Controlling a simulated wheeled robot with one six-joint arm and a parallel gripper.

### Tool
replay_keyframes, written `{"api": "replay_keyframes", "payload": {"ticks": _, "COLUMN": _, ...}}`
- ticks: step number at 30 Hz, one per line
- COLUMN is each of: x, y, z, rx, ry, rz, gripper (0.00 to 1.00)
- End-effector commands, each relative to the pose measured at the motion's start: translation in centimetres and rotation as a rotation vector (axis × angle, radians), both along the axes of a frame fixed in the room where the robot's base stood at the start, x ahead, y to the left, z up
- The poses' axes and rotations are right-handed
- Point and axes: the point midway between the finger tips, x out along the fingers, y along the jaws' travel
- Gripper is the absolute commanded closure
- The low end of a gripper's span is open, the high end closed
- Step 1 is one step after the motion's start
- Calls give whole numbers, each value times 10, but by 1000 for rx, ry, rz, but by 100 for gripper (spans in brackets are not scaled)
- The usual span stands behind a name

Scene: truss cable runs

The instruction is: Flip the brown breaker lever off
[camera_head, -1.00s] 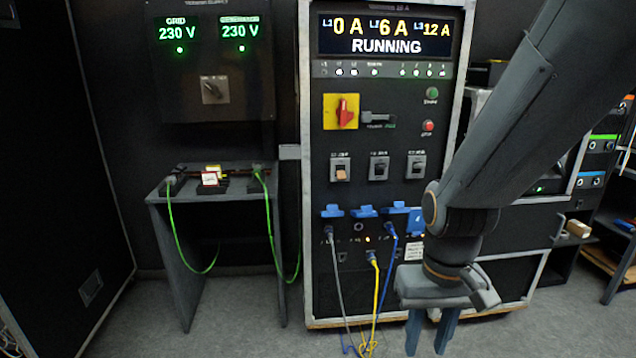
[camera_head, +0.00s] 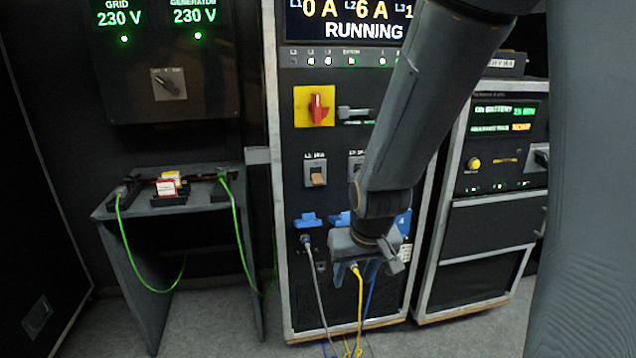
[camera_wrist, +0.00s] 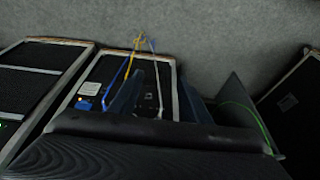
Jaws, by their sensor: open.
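The brown breaker lever (camera_head: 318,179) sits in the leftmost breaker on the panel of the black distribution rack (camera_head: 288,270), below the red and yellow rotary switch. Its brown part shows at the lower end of the breaker. My gripper (camera_head: 362,270) points down in front of the rack's sockets, lower and to the right of the lever, not touching it. Its fingers are apart and empty. My arm hides the breakers to the right. In the wrist view my gripper's blue fingers (camera_wrist: 160,100) show over the rack's lower front; the lever is not visible there.
Blue socket covers (camera_head: 307,220) and grey, yellow and blue cables (camera_head: 361,310) hang below the breakers. A table (camera_head: 110,208) with green cables stands left. A battery rack (camera_head: 480,235) stands right. The rack display reads RUNNING. Floor is clear in front of the table.

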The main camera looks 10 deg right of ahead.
Motion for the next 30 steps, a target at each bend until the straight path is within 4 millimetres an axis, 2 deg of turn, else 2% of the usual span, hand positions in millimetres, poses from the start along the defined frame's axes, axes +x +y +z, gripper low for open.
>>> {"api": "replay_keyframes", "payload": {"ticks": 1, "x": 32, "y": 0, "z": -6, "rx": -1, "ry": -82, "rz": 1, "gripper": 56}}
{"api": "replay_keyframes", "payload": {"ticks": 6, "x": 133, "y": 0, "z": -4, "rx": -2, "ry": -395, "rz": 2, "gripper": 56}}
{"api": "replay_keyframes", "payload": {"ticks": 9, "x": 183, "y": -1, "z": 3, "rx": -2, "ry": -579, "rz": 1, "gripper": 56}}
{"api": "replay_keyframes", "payload": {"ticks": 13, "x": 234, "y": -1, "z": 17, "rx": -4, "ry": -813, "rz": 1, "gripper": 56}}
{"api": "replay_keyframes", "payload": {"ticks": 15, "x": 253, "y": -2, "z": 25, "rx": -5, "ry": -924, "rz": 1, "gripper": 56}}
{"api": "replay_keyframes", "payload": {"ticks": 18, "x": 271, "y": -2, "z": 35, "rx": -5, "ry": -1057, "rz": 1, "gripper": 56}}
{"api": "replay_keyframes", "payload": {"ticks": 24, "x": 283, "y": -2, "z": 50, "rx": -6, "ry": -1208, "rz": 1, "gripper": 56}}
{"api": "replay_keyframes", "payload": {"ticks": 30, "x": 299, "y": -2, "z": 53, "rx": -6, "ry": -1235, "rz": 1, "gripper": 56}}
